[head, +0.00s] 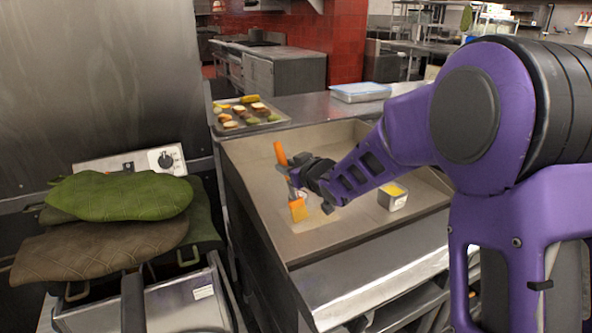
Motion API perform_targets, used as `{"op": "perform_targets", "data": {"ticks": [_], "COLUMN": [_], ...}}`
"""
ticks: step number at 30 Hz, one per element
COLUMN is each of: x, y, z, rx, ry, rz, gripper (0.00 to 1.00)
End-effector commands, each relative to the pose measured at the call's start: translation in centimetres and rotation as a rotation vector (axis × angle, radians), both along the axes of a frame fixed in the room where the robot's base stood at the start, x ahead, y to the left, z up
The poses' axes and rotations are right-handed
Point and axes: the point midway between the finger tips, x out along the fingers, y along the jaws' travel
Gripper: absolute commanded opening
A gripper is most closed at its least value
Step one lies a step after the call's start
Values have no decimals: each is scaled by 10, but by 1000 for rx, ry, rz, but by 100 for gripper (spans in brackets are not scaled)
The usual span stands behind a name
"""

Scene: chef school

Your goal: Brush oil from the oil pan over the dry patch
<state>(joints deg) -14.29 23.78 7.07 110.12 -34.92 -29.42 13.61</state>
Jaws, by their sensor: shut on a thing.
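My gripper (312,176) is shut on a brush with an orange handle (280,153). The brush's yellow-orange bristles (298,210) point down at the flat beige griddle surface (255,160); I cannot tell whether they touch it. A slightly paler patch (318,212) shows on the surface beside the bristles, partly hidden by my gripper. The oil pan (392,197), a small square metal container with yellow oil inside, stands on the griddle to the right of the brush and below my arm.
A tray (270,127) of several food pieces sits behind the griddle at left. Green and brown oven mitts (120,196) lie at left over a fryer (180,305). The griddle has a raised rim.

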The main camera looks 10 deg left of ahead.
Motion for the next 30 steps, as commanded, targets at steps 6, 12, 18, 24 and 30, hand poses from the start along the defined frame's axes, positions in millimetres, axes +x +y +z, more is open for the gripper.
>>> {"op": "perform_targets", "data": {"ticks": [6, 12, 18, 24, 30], "x": [-6, -17, -24, -20, -11], "y": [8, 23, 31, 34, 41], "z": [-2, 0, -1, -1, 0], "rx": [1, 0, -1, -1, 0], "ry": [0, 1, 0, 1, 0], "rz": [1, 3, 1, 0, 0], "gripper": [0, 0, 0, 0, 0]}}
